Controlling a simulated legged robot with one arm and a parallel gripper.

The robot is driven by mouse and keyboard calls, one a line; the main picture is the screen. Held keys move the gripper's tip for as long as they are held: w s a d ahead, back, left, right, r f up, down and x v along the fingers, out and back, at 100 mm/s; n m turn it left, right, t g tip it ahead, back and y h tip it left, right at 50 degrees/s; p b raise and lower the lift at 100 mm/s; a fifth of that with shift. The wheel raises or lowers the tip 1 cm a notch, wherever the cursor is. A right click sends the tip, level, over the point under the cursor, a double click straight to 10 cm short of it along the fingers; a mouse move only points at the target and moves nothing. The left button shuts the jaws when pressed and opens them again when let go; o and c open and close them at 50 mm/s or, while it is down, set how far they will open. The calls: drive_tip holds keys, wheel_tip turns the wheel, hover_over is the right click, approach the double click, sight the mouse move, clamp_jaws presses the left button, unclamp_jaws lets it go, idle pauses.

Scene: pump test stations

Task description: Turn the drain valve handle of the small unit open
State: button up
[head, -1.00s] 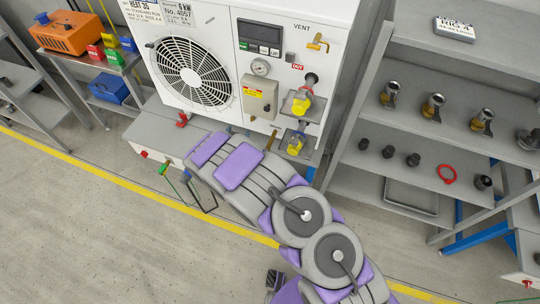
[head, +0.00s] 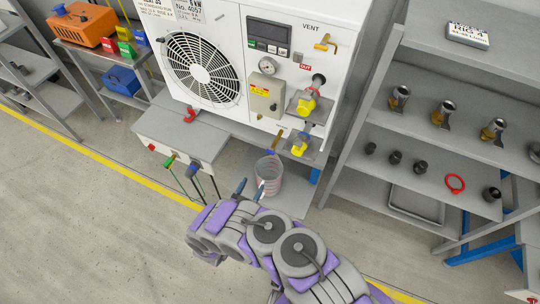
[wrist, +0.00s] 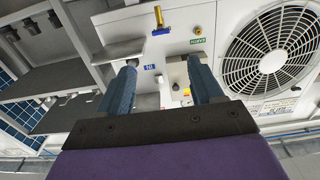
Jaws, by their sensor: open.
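The small unit (head: 225,105) is a white cabinet with a fan. Its brass drain valve (head: 279,138) sticks out at the lower front edge, with a small blue handle (head: 270,152) at its end, above a clear bucket (head: 268,180). My gripper (head: 249,188) is open and empty, in front of the bucket and below the handle in the head view. The wrist view is upside down. There the brass valve (wrist: 158,15) and its handle (wrist: 161,31) show beyond the fingertips of my gripper (wrist: 162,62), apart from them. The handle's exact angle is hard to tell.
Yellow-handled valves (head: 307,105) sit right of the drain valve. A grey shelf rack (head: 420,130) with fittings stands close on the right. A low grey box (head: 180,140) with hoses is at left. The floor in front is clear.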

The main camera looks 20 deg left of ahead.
sight(270, 152)
drive_tip(key=w+d+b, duration=0.1)
drive_tip(key=w+b, duration=0.3)
drive_tip(key=w, duration=1.2)
drive_tip(key=shift+w, duration=0.2)
drive_tip(key=shift+c, duration=0.2)
drive_tip(key=c, duration=1)
